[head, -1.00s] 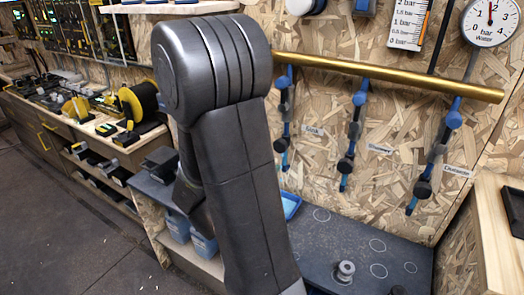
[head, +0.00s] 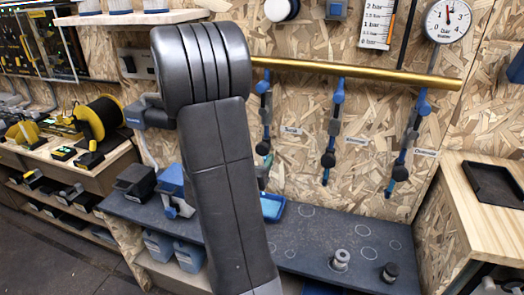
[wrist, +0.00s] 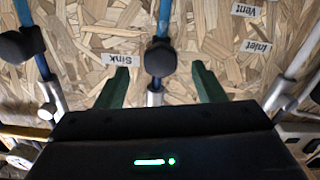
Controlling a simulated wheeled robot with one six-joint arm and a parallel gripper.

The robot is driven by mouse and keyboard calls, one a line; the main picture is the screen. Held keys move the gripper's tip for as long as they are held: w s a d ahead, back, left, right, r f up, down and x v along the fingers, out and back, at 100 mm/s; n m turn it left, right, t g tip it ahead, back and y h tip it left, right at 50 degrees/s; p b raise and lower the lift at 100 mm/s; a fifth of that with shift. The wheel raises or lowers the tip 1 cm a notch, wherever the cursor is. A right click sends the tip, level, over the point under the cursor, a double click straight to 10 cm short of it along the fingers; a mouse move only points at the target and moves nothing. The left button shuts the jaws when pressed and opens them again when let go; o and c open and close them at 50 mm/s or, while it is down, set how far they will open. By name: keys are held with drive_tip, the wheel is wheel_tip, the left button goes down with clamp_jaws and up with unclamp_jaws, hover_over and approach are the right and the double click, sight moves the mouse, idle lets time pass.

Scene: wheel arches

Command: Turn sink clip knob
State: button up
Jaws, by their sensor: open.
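The sink pipe hangs on the board beside the "Sink" label (head: 291,131). Its black round knob (head: 263,148) shows just right of my arm in the head view. In the wrist view, which is upside down, the same knob (wrist: 160,58) sits between the two green fingers of my gripper (wrist: 160,72). The fingers are open, with a gap on each side of the knob. The "Sink" label (wrist: 121,60) is partly behind the left finger. My gripper is mostly hidden behind my arm in the head view.
The shower pipe knob (head: 328,159) and a third pipe's knob (head: 396,158) hang to the right. A brass rail (head: 370,74) runs above. A dark shelf (head: 310,255) with a blue tray (head: 272,207) and metal fittings lies below. Another black knob (wrist: 20,46) is at left in the wrist view.

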sight(261, 151)
drive_tip(key=shift+x, duration=2.8)
drive_tip(key=c, duration=1)
drive_tip(key=shift+f+b, duration=0.1)
drive_tip(key=shift+b, duration=0.2)
drive_tip(key=m+b, duration=0.3)
drive_tip(key=b, duration=0.1)
drive_tip(key=shift+f+m, duration=0.15)
drive_tip(key=shift+m, duration=0.15)
drive_tip(key=m+b, duration=0.4)
drive_tip(key=m, duration=0.1)
drive_tip(key=shift+a+b, duration=0.15)
drive_tip(key=shift+b, duration=0.25)
drive_tip(key=shift+r, duration=0.25)
